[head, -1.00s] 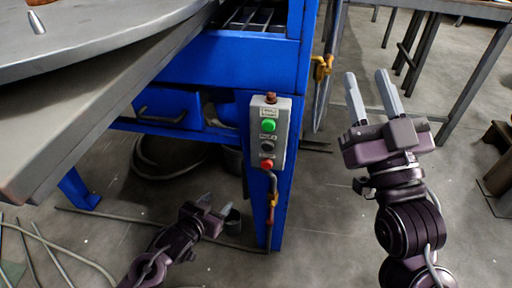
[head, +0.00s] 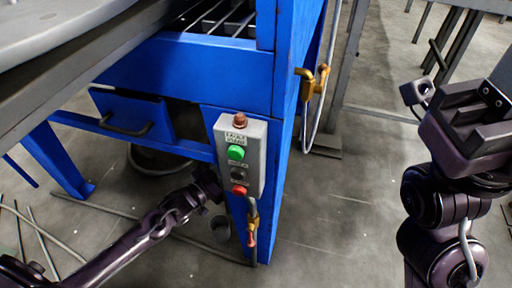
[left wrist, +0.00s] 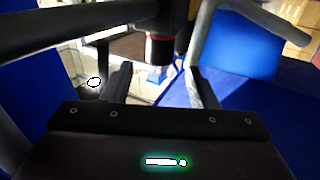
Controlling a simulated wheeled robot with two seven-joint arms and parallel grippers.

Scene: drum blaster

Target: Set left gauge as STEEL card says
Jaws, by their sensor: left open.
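No gauge and no STEEL card can be made out in either view. My left gripper (head: 210,184) is beside the lower left of the grey control box (head: 240,155), its tips hard to see in the head view. In the left wrist view its two fingers (left wrist: 160,88) stand apart with no object gripped. A dark vertical cylinder with a red ring (left wrist: 160,40) is beyond them. My right gripper (head: 478,115) is at the right edge, away from the machine; its fingertips are not clearly visible.
The control box has a green button (head: 236,153) and a red button (head: 239,190), on a blue machine post (head: 286,130). A pipe with a red valve (head: 251,238) runs below. A yellow valve (head: 313,82) is on the post's right. A blue drawer (head: 130,112) is left.

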